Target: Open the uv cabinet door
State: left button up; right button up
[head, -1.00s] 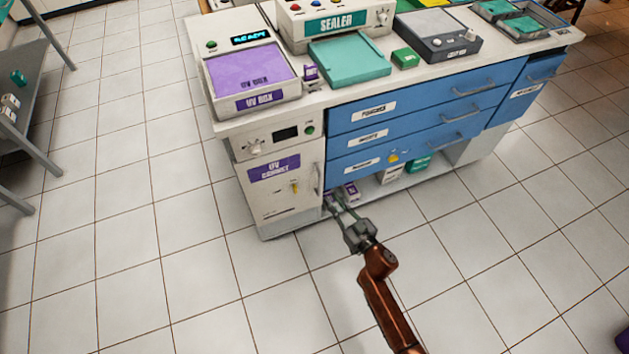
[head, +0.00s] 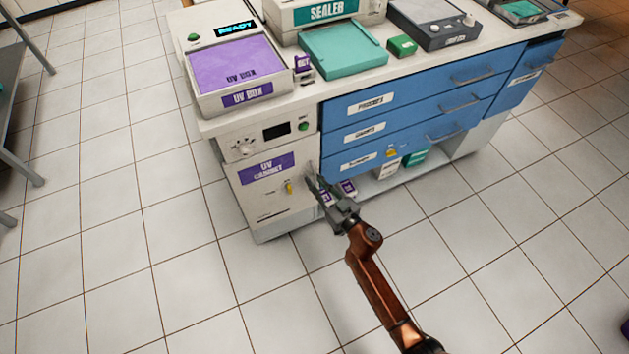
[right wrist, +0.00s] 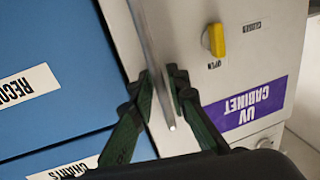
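The UV cabinet (head: 265,205) is the white unit at the bench's left end, with a purple label (head: 266,168). Its door looks closed and flush. A yellow knob (head: 289,187) is on the door; in the right wrist view the knob (right wrist: 214,40) sits beside the word OPEN, with CLOSED farther off. The slim metal handle (right wrist: 143,22) runs along the door's right edge. My right gripper (right wrist: 163,92) has its fingers drawn together on both sides of the handle; it also shows at the door edge in the head view (head: 315,184). My left gripper is out of view.
Blue drawers (head: 405,113) with bar handles adjoin the cabinet on the right. Small boxes stand on a low shelf (head: 375,184) beneath them, close to my right gripper. The UV box (head: 235,75) and sealer (head: 318,12) stand on top. The tiled floor (head: 150,260) before the cabinet is clear.

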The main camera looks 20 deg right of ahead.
jog(key=shift+c, duration=0.2)
grip_shut()
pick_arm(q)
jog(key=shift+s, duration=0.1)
pick_arm(e)
jog(key=shift+s, duration=0.1)
